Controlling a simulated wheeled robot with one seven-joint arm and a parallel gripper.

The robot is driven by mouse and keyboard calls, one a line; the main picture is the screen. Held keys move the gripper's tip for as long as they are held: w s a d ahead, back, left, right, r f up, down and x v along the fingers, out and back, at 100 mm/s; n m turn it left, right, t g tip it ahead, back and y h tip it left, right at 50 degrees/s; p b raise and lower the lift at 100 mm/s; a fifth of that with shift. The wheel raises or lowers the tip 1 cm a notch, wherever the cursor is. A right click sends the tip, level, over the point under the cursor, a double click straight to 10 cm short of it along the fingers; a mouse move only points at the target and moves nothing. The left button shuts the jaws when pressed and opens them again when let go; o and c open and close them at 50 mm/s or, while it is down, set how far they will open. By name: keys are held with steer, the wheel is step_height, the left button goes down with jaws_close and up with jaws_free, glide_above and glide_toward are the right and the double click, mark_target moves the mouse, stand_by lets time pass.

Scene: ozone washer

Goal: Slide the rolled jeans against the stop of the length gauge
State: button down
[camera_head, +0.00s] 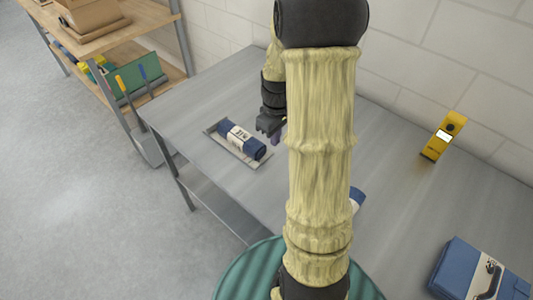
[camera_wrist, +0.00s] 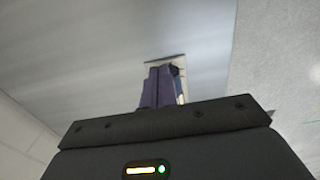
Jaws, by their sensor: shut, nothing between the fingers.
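The gauge's stop cannot be made out clearly. My gripper (camera_head: 277,139) has purple fingers, is shut and empty, and is just right of the roll's near end. Whether the fingers touch the roll cannot be told. In the wrist view the shut fingers (camera_wrist: 158,72) cover most of the roll; a sliver of the jeans (camera_wrist: 181,93) and the gauge's pale end (camera_wrist: 165,60) show beyond them.
A grey metal table (camera_head: 190,95) carries the gauge, with bare surface around it. A yellow device (camera_head: 443,137) stands at the right by the wall. A folded blue item (camera_head: 455,270) lies at lower right. Another blue item (camera_head: 358,197) is mostly behind my arm.

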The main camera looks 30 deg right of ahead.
steer(key=shift+w+d+f, duration=0.1)
steer(key=shift+d+f, duration=0.05)
steer(key=shift+d, duration=0.25)
steer(key=shift+f, duration=0.1)
step_height(320, 180, down, 10)
steer(key=shift+f+p, duration=0.1)
steer(key=shift+p, duration=0.7)
steer(key=w, duration=0.1)
steer(key=p, duration=0.1)
steer(key=w+a, duration=0.1)
steer(key=shift+w+a+r, duration=0.1)
steer(key=shift+w+r, duration=0.2)
steer(key=shift+w+a+f+p, duration=0.15)
steer(key=shift+w+p, duration=0.15)
steer(key=shift+w, duration=0.25)
